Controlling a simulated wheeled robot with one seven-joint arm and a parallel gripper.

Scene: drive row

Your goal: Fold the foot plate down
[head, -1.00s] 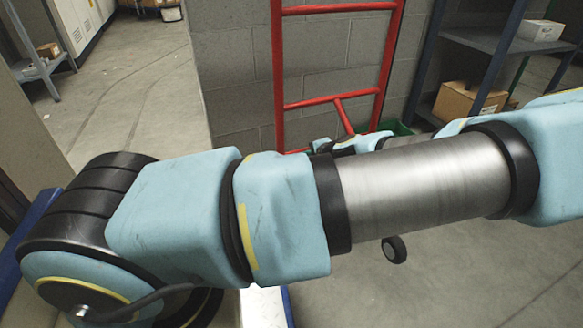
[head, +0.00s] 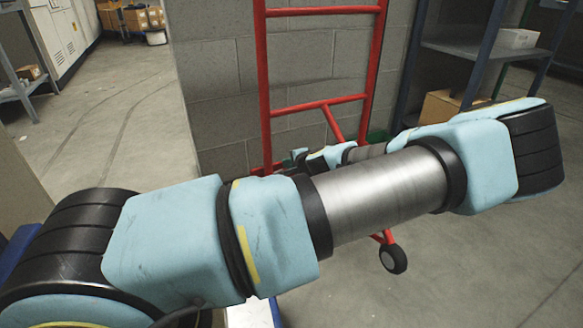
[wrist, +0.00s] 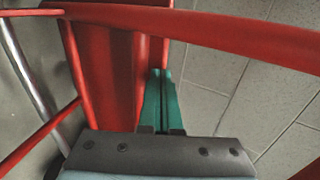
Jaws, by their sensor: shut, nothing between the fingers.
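The red hand truck (head: 320,104) stands upright against the grey block wall; my arm hides much of its lower part in the head view. In the wrist view a broad red panel (wrist: 108,65), which looks like the foot plate, stands up along the left of my fingers. My gripper (wrist: 162,75) has its green fingers together with nothing between them. The fingertips lie close beside the panel's right edge; I cannot tell whether they touch it. The gripper shows only small in the head view (head: 292,159).
A red bar (wrist: 215,28) crosses the wrist view beyond the fingertips. A black wheel (head: 393,259) of the truck shows below my arm. A dark shelf (head: 480,50) with boxes stands at the right. The floor at left (head: 110,130) is clear.

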